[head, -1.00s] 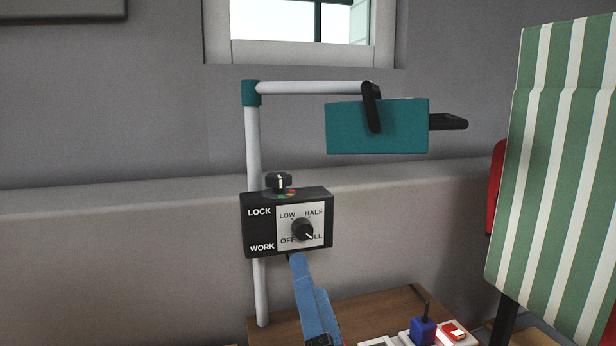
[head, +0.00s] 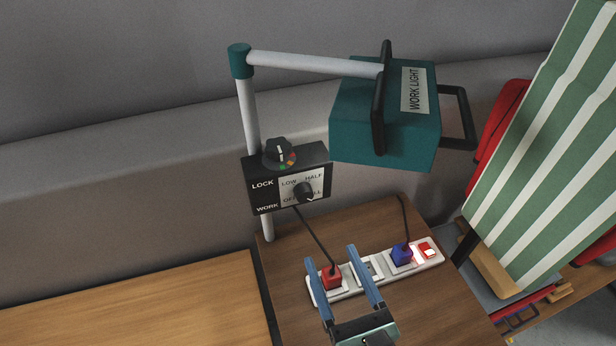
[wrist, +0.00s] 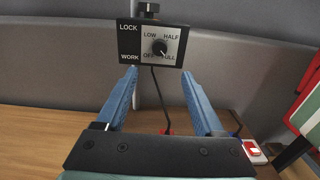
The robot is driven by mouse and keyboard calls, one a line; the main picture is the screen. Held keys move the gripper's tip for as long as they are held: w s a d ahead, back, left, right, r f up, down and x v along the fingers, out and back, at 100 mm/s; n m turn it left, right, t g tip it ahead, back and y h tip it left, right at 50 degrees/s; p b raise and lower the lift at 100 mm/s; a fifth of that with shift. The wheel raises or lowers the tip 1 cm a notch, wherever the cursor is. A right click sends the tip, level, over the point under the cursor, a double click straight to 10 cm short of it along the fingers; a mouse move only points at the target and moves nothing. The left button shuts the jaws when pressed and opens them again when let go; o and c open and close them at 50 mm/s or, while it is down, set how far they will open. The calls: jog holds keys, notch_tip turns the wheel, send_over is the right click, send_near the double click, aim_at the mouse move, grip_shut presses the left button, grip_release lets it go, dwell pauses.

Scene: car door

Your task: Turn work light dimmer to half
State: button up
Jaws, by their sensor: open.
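The dimmer knob (head: 303,191) is a small black dial on the front of a black control box (head: 262,197) marked LOCK and WORK. Its white panel carries LOW, HALF, OFF and FULL, and the pointer is toward FULL. The knob also shows in the wrist view (wrist: 160,47). A second black knob (head: 278,152) sits on top of the box over coloured marks. The teal work light (head: 380,120) hangs from the pole's arm. My gripper (head: 337,258) has blue fingers, open and empty, in front of and apart from the box. In the wrist view the box lies beyond its fingertips (wrist: 158,80).
A white power strip (head: 345,290) with a red plug (head: 331,277), a blue plug (head: 402,254) and a lit red switch (head: 426,250) lies on the brown table (head: 375,215). A cable runs from the box to the red plug. A green-striped panel (head: 545,150) stands at right.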

aim_at(306, 199)
jog(key=p+x, duration=0.1)
jog(key=x, duration=1.1)
jog(key=shift+w+a+f+p, duration=0.1)
jog(key=shift+w+a+p, duration=0.05)
jog(key=shift+w+p, duration=0.25)
jog(key=shift+c, duration=0.3)
grip_shut()
